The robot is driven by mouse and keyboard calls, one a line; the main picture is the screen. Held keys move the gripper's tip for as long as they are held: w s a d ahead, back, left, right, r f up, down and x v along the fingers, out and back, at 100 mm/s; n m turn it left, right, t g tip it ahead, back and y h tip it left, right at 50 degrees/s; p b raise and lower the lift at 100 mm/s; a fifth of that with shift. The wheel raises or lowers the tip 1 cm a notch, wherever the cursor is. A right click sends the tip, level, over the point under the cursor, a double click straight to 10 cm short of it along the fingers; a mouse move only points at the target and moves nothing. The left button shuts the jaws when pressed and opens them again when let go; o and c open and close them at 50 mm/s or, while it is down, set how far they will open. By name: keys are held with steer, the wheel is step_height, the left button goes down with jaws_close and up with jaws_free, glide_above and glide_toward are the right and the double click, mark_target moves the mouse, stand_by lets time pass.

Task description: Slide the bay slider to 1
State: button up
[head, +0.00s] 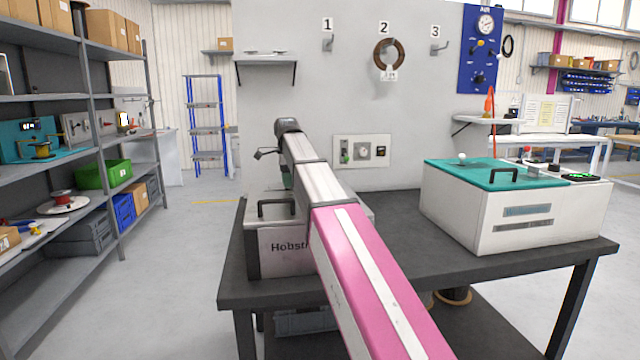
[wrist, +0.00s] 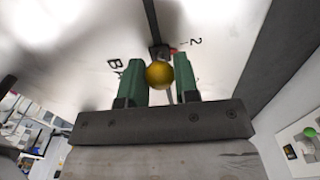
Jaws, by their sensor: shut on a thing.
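The bay slider shows in the wrist view as a yellow ball knob (wrist: 160,75) at a dark slot (wrist: 151,18) in a white panel (wrist: 90,30). A small red mark and a printed 2 are just right of the knob's stem; a letter that looks like B is on the left. No 1 is readable on the panel. My gripper (wrist: 161,78) is shut on the knob, with a green finger on each side. In the head view my arm hides the knob and most of my gripper, above a pale box marked "Hobst…" (head: 285,250).
The box has a dark handle (head: 276,204) and stands on a dark table (head: 400,225). A white case with a teal lid (head: 475,176) stands on the table's right. A wall panel (head: 362,151) is behind. Table room is clear between box and case.

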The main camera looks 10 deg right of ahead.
steer(key=a, duration=0.6)
steer(key=shift+a, duration=0.35)
steer(key=o, duration=0.8)
steer(key=shift+d, duration=0.1)
steer(key=shift+r, duration=0.1)
steer(key=shift+r, duration=3.4)
